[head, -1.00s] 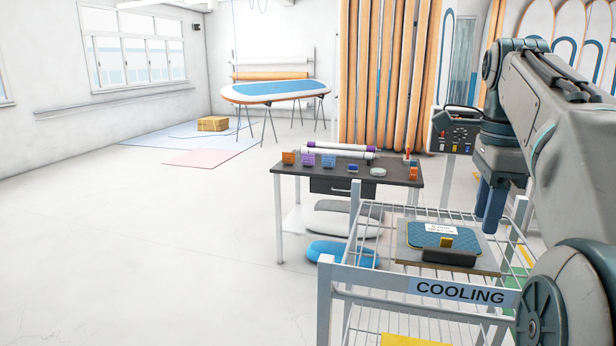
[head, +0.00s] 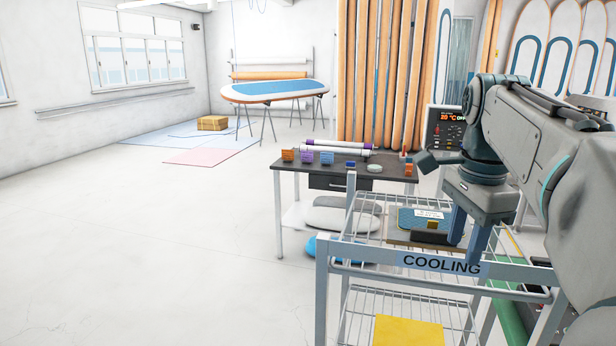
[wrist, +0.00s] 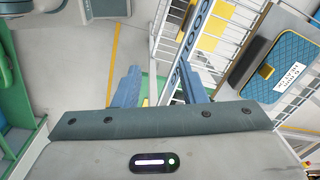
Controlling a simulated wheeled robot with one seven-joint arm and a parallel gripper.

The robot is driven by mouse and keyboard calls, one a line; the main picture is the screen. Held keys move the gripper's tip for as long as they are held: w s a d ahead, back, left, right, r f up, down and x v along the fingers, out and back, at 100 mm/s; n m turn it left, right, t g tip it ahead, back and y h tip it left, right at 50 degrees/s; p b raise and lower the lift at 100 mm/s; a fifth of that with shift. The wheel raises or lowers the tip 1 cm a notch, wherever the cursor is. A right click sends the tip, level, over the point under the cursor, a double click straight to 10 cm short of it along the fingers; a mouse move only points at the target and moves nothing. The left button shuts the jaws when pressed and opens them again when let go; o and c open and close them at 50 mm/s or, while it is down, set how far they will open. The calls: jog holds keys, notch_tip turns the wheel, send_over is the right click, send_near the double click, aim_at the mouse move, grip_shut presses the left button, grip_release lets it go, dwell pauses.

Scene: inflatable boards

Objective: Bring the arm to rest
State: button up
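My arm (head: 555,135) reaches in from the right in the head view, bent, with the gripper pointing down. My gripper (head: 463,238) hangs in front of the right end of the cooling rack (head: 345,250). In the wrist view the two blue fingers of my gripper (wrist: 160,88) stand apart with nothing between them; floor and the rack's edge show beyond. A blue textured board piece with a white label (wrist: 275,65) lies on a tray on the rack, to the right of the fingers in the wrist view.
A dark worktable (head: 340,172) with small coloured blocks and rolls stands behind the rack. A yellow sheet (head: 408,331) lies on the lower shelf. A control panel (head: 446,128) stands behind my arm. Floor at the left is open.

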jog(key=s+a+f+n, duration=0.3)
jog(key=f+n, duration=0.2)
jog(key=f, duration=0.2)
jog(key=s+a+f+n+t, duration=0.1)
jog(key=s+a+f+n, duration=0.2)
jog(key=s+f+n, duration=0.1)
jog(key=s+a+f+n+t, duration=0.1)
jog(key=s+a+f+n, duration=0.2)
jog(key=f+n, duration=0.4)
notch_tip(320, 180, down, 3)
jog(key=shift+s+r, duration=0.2)
jog(key=shift+s, duration=0.15)
